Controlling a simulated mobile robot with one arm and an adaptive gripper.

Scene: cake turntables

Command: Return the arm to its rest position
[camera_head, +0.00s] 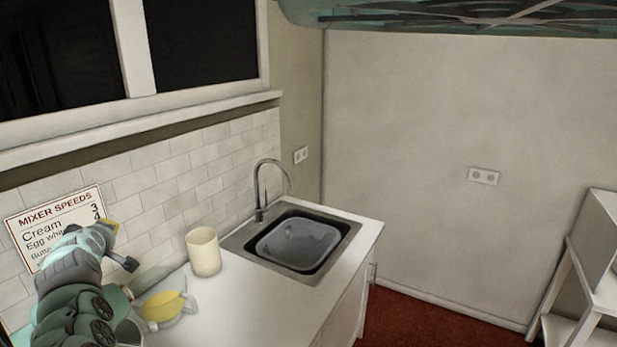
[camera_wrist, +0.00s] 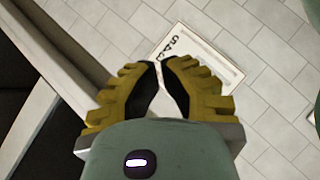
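My arm (camera_head: 80,285) rises at the lower left of the head view, with my gripper (camera_head: 112,226) raised in front of the mixer speeds sign (camera_head: 35,225). In the wrist view my gripper (camera_wrist: 160,64) has its two yellow, dark-padded fingers angled together, with the tips almost meeting. Nothing shows between them. The sign (camera_wrist: 208,50) lies beyond the fingertips, partly hidden by them.
A cream cup (camera_head: 203,252) and a yellow-and-white jug-like item (camera_head: 168,308) stand on the white counter (camera_head: 240,310) near my arm. A sink (camera_head: 335,258) with a tub (camera_head: 297,245) and a tall tap (camera_head: 262,190) is farther right. The tiled wall (camera_head: 180,175) is close behind my gripper.

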